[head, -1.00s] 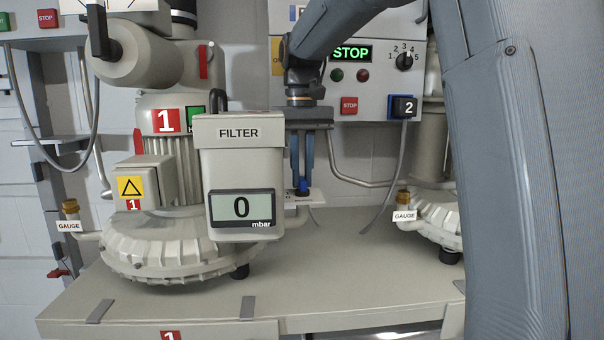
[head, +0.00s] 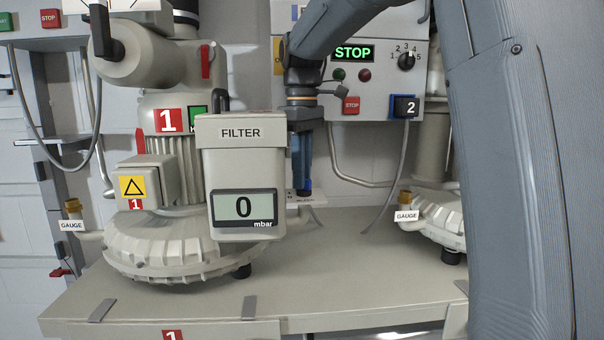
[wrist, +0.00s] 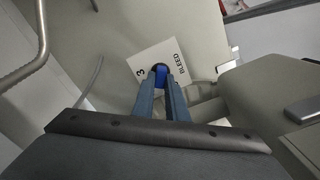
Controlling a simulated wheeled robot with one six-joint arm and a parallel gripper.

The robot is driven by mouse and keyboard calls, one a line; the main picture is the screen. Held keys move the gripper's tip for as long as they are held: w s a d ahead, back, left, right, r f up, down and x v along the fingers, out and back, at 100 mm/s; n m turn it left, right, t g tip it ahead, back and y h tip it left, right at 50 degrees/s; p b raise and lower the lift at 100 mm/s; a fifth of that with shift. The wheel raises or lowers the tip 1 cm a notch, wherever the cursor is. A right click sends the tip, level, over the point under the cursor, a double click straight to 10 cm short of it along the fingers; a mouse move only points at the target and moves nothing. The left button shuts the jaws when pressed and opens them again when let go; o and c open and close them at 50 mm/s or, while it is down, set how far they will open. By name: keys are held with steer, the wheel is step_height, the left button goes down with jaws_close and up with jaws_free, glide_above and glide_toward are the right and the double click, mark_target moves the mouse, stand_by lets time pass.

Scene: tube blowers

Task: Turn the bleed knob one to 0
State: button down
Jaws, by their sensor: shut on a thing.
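The bleed knob (wrist: 160,74) is a small blue knob on a white plate (wrist: 146,62) marked "BLEED" in the wrist view. A "3" shows at the plate's left edge; the other marks are hidden. My gripper (wrist: 163,88) points down and is shut on the knob, with a finger on each side of it. In the head view my gripper (head: 303,190) is just right of the grey FILTER box (head: 240,170) of blower 1, and its fingers hide most of the knob. The box's display (head: 243,208) reads 0 mbar.
Blower 1 (head: 170,245) stands left of the filter box on the bench (head: 350,275). A control box (head: 375,40) with a green STOP display and a dial is behind my arm. A second blower (head: 435,215) stands at the right. The bench front is clear.

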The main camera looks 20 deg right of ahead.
steer(key=shift+n, duration=0.8)
steer(key=c, duration=1.8)
jaws_free()
steer(key=shift+o, duration=0.2)
step_height(320, 180, up, 6)
steer(key=shift+r+b, duration=0.25)
steer(key=shift+b, duration=0.95)
steer(key=shift+r, duration=0.7)
steer(key=shift+s+a+n, duration=0.1)
steer(key=shift+a+n, duration=0.05)
steer(key=shift+n, duration=0.15)
